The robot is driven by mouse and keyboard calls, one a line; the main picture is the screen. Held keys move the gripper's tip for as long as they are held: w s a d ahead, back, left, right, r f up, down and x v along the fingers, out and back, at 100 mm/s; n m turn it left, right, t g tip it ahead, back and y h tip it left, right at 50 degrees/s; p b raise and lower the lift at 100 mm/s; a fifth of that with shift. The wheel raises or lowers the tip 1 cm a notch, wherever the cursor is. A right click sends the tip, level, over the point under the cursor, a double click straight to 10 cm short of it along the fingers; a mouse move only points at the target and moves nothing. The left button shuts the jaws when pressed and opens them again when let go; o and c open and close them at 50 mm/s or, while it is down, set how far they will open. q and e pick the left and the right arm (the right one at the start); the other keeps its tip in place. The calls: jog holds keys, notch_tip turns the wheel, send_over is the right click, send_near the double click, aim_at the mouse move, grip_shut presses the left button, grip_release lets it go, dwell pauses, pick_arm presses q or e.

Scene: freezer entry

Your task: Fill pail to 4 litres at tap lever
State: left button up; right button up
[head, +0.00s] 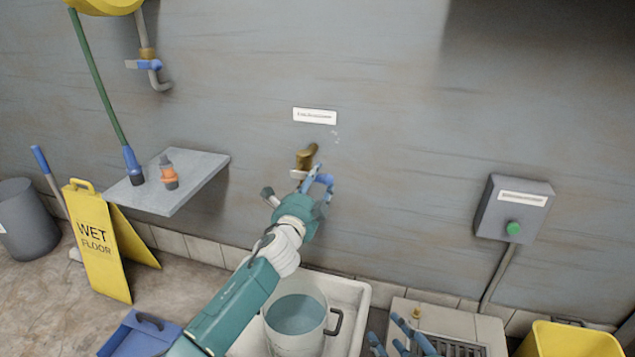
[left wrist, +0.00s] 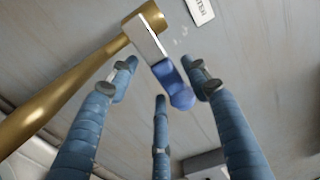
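The brass tap (head: 307,155) sticks out of the wall, with a blue-ended lever (head: 326,180) beside it. In the left wrist view the lever's blue end (left wrist: 178,88) shows beyond my spread fingers. My left gripper (head: 316,186) is at the lever, with its fingers apart; I cannot tell whether any finger touches it. The pale pail (head: 297,340) stands upright in the white sink below the tap and holds water. No level marks are readable, and my arm hides the space above the pail. My right gripper (head: 405,342) shows at the bottom edge with fingers spread and empty.
The white sink (head: 353,292) surrounds the pail. Right of it are a counter with a grille (head: 450,345), a yellow bin (head: 567,343) and a wall box with a green button (head: 513,229). A shelf (head: 195,187) and a wet-floor sign (head: 98,245) stand left.

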pick_arm(q)
jog(key=shift+s+d+r, duration=0.1)
jog(key=shift+d+r, duration=0.05)
jog(key=shift+r, duration=0.05)
pick_arm(e)
jog(key=shift+d+r, duration=0.1)
pick_arm(q)
jog(key=v, duration=1.2)
jog(key=shift+f, duration=0.15)
